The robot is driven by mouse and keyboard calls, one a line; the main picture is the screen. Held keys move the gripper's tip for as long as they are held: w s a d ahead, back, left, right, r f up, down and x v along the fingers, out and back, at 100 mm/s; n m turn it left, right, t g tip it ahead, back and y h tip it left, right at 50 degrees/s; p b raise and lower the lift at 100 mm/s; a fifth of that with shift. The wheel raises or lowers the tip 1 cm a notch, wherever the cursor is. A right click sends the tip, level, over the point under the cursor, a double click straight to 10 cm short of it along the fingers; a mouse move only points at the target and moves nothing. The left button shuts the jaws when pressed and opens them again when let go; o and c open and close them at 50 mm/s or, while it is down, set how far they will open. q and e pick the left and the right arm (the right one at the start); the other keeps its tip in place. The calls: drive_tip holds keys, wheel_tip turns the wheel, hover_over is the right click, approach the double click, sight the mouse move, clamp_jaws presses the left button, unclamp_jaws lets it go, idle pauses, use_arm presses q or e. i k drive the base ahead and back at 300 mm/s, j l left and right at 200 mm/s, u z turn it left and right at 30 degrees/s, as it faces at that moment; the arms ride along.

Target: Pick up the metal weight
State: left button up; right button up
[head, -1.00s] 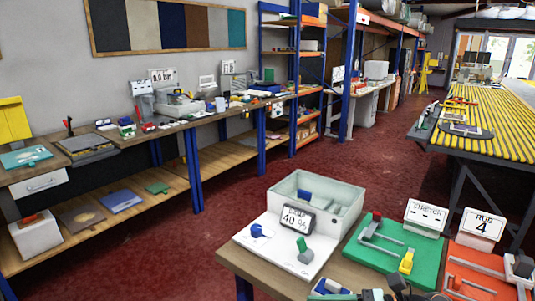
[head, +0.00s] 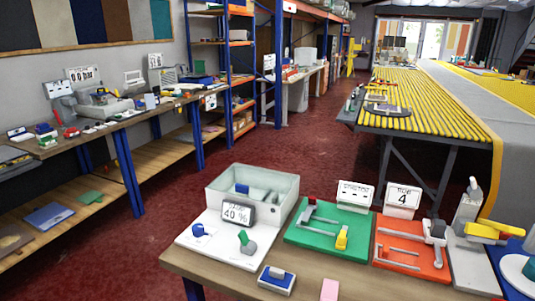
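No thing is plainly recognisable as the metal weight. A grey cylindrical block (head: 437,228) sits at the back right of the orange plate (head: 397,263) with the "RUB 4" sign (head: 402,199); I cannot tell whether it is the weight. Neither of my grippers shows in the head view.
The near table (head: 215,285) bears a white tray station (head: 215,244), a green plate (head: 310,238), a blue-and-white block (head: 276,278) and a pink block (head: 330,290). A yellow-handled device (head: 490,231) stands at the right. Red floor (head: 298,142) is open beyond.

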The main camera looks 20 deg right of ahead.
sight(438, 227)
drive_tip(key=z, duration=1.75)
drive_tip(key=i+l, duration=0.1)
drive_tip(key=l, duration=0.45)
drive_tip(key=l+u, duration=0.1)
drive_tip(key=l, duration=0.45)
drive_tip(key=i+l, duration=0.15)
drive_tip(key=l, duration=0.4)
